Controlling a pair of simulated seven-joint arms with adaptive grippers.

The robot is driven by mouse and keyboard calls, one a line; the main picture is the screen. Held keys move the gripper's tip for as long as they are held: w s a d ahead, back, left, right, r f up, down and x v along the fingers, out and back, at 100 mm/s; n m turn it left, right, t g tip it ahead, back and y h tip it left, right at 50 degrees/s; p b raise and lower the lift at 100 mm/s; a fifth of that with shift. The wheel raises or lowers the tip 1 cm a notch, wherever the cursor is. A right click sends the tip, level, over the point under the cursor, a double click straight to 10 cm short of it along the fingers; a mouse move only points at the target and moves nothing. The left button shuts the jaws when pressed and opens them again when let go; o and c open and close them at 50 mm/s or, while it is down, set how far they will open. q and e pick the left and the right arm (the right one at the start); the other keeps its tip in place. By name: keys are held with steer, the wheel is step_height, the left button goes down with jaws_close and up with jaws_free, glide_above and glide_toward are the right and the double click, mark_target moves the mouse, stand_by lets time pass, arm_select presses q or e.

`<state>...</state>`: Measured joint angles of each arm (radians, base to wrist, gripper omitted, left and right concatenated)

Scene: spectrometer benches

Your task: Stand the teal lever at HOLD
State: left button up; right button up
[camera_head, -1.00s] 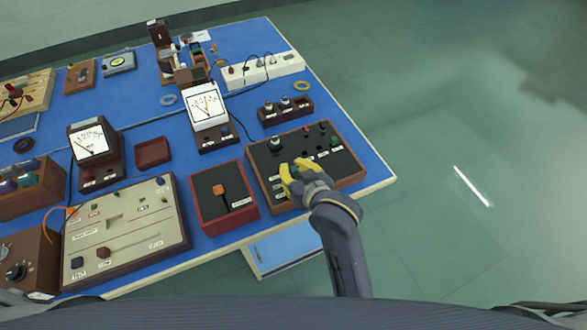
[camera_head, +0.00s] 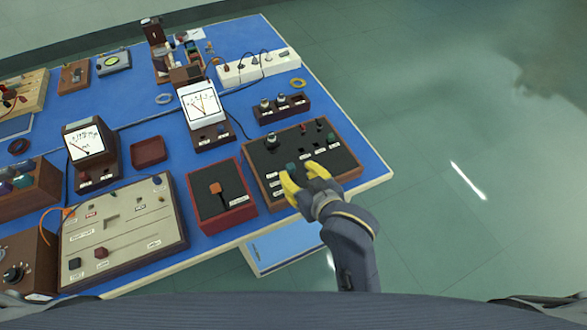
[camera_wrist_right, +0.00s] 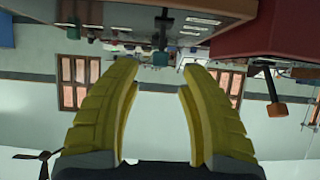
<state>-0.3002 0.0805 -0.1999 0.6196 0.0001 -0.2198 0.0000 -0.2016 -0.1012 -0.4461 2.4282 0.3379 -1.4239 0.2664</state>
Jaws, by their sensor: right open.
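The teal lever (camera_head: 291,168) rises from the brown-framed dark panel (camera_head: 262,158) at the table's right front. Small white labels lie near it, too small to read. In the right wrist view, its teal knob (camera_wrist_right: 160,58) hangs on a dark stem, because that view is upside down. My right gripper (camera_head: 299,171) is open, its yellow fingers just on the near side of the knob. In the wrist view the knob shows between the fingertips (camera_wrist_right: 159,67), with no contact visible. My left gripper is out of view.
The red box with an orange-knobbed lever (camera_head: 215,188) stands left of the panel; that lever also shows in the wrist view (camera_wrist_right: 276,110). A white meter (camera_head: 203,105) stands behind. Open floor lies right.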

steer(key=shift+v, duration=0.95)
steer(key=s+d+f+n+g+h, duration=0.1)
steer(key=s+d+f+h, duration=0.3)
steer(key=d, duration=0.6)
steer(key=s+d+f+g+h, duration=0.25)
steer(key=s+d+f, duration=0.25)
steer(key=d, duration=0.5)
steer(key=s+d+f+n+g+h, duration=0.1)
steer(key=s+d+f+h, duration=0.3)
steer(key=d, duration=0.6)
steer(key=s+a+f+g+y, duration=0.1)
steer(key=a+f, duration=0.1)
steer(key=f, duration=0.9)
steer(key=s+a+f+g+y, duration=0.1)
steer(key=a+f, duration=0.1)
steer(key=f, duration=0.9)
steer(key=s+a+f+y, duration=0.1)
steer(key=a+f+y, duration=0.1)
steer(key=f, duration=0.8)
steer(key=s+f+m+g+y, duration=0.1)
steer(key=s+f+m+g, duration=0.2)
steer(key=s+f, duration=1.8)
steer(key=shift+s, duration=0.35)
